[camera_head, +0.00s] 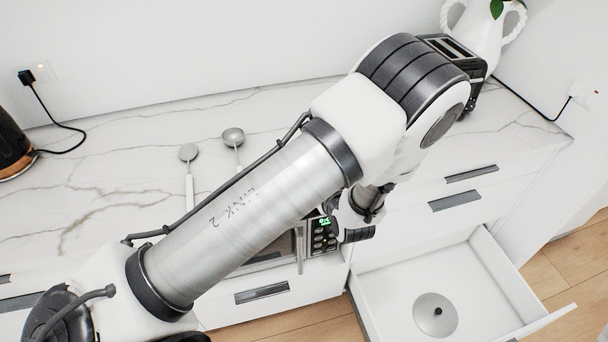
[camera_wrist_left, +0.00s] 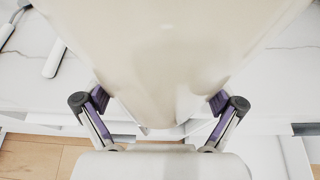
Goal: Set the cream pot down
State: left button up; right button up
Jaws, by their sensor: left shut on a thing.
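The cream pot (camera_wrist_left: 165,60) fills the upper middle of the left wrist view, a large smooth pale body close to the camera. My left gripper (camera_wrist_left: 160,102) is shut on it, with a purple-lined finger at each side of its lower part. In the head view my left arm crosses the counter and hides the pot and the fingers. Whether the pot touches the countertop (camera_head: 85,210) cannot be told. My right gripper is in neither view.
Two spoon-like utensils (camera_head: 189,168) (camera_head: 233,139) lie on the marble counter. A black toaster (camera_head: 462,52) and white vase (camera_head: 478,28) stand back right, a dark kettle (camera_head: 12,145) far left. A microwave (camera_head: 320,237) sits below. An open drawer (camera_head: 385,290) holds a round, knobbed lid (camera_head: 428,324).

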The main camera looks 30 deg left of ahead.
pick_arm(q)
jog(key=b+x, duration=0.2)
jog(key=b, duration=0.1)
jog(key=shift+w+a+r+b, duration=0.1)
jog(key=shift+w+a+b, duration=0.15)
jog(key=shift+b, duration=0.15)
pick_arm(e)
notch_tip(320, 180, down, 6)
pick_arm(q)
jog(key=shift+w+a+r+p, duration=0.3)
jog(key=shift+w+a+p, duration=0.25)
jog(key=shift+a+p, duration=0.2)
jog(key=w+a, duration=0.1)
jog(key=a, duration=0.1)
jog(key=w+a+p, duration=0.1)
jog(key=w+a, duration=0.1)
jog(key=w+a+f+p, duration=0.1)
jog(key=w+a, duration=0.1)
jog(key=shift+w, duration=0.1)
jog(key=shift+w+a+f+p, duration=0.1)
jog(key=shift+a+f+p, duration=0.05)
jog(key=shift+f+p, duration=0.2)
notch_tip(320, 180, down, 2)
jog(key=shift+f+p, duration=0.2)
jog(key=shift+p, duration=0.4)
jog(key=shift+f, duration=0.35)
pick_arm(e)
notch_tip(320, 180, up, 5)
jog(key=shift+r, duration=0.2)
